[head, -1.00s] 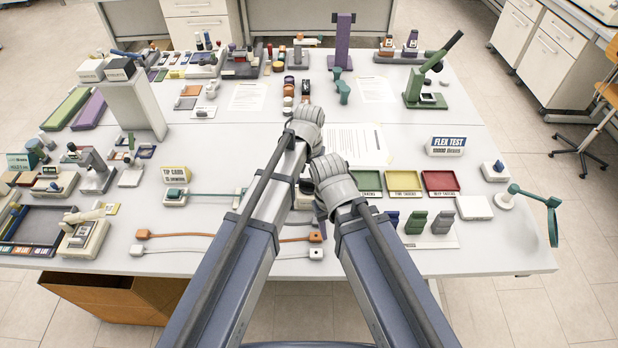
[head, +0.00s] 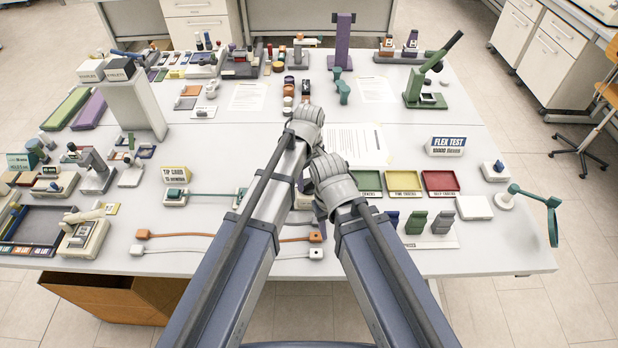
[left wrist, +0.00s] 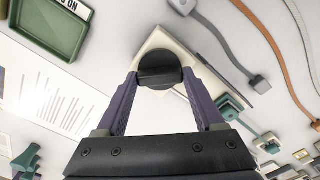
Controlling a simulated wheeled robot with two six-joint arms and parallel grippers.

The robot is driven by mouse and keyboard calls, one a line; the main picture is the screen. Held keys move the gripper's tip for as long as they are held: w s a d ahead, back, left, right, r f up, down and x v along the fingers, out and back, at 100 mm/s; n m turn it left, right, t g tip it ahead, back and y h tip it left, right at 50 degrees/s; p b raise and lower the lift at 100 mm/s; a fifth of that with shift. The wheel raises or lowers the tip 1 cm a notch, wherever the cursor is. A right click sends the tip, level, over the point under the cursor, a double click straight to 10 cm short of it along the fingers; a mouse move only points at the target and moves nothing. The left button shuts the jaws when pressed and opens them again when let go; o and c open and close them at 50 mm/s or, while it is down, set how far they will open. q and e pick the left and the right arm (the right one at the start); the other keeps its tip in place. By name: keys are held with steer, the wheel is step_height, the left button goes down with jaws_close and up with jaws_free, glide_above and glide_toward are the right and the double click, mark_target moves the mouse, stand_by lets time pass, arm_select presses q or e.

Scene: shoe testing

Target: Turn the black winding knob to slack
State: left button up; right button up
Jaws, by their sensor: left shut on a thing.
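The black winding knob (left wrist: 160,68) shows in the left wrist view as a dark round knob with a bar across it. It sits on a cream-white block (left wrist: 183,50). My left gripper (left wrist: 160,80) has its two purple fingers on either side of the knob, shut on it. In the head view my arms hide the knob and most of the place around it.
A grey cable plug (left wrist: 260,84) and teal-topped pieces (left wrist: 235,105) lie close to the block. A green tray (left wrist: 50,25) and a printed sheet (left wrist: 45,95) are on the other side. The flex test sign (head: 446,146) stands further right on the table.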

mark_target(308, 180)
arm_select(q)
steer(key=n, duration=0.4)
steer(key=shift+n, duration=2.6)
steer(key=o, duration=1.4)
step_height(308, 180, up, 8)
steer(key=p, duration=0.8)
steer(key=shift+f, duration=0.1)
steer(key=shift+a, duration=0.1)
